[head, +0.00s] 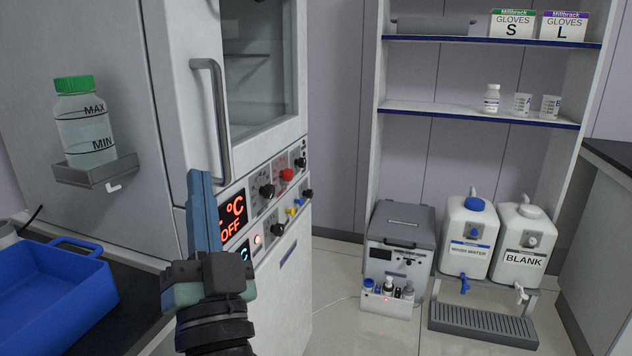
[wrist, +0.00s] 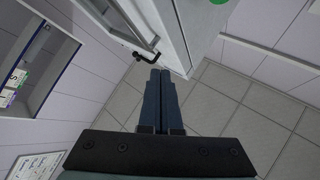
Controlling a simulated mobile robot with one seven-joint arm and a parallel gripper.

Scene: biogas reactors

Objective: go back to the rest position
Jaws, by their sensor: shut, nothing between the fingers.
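My gripper (head: 203,185) rises in the lower middle of the head view, in front of the oven's control panel. Its blue fingers are together and hold nothing. In the wrist view my gripper (wrist: 160,75) also shows with both fingers side by side and closed. The tall white oven (head: 262,150) has its door closed in the head view and a grey vertical handle (head: 218,120). Its red display reads °C and OFF, partly covered by my fingers. I cannot tell whether the fingertips touch the panel.
A blue tray (head: 105,290) sits on the dark counter at left. A green-capped bottle (head: 82,125) hangs in a bracket on the oven's side. Shelves (head: 480,110), a grey box unit (head: 398,245) and two canisters (head: 470,235) stand at right. Some tiled floor is clear.

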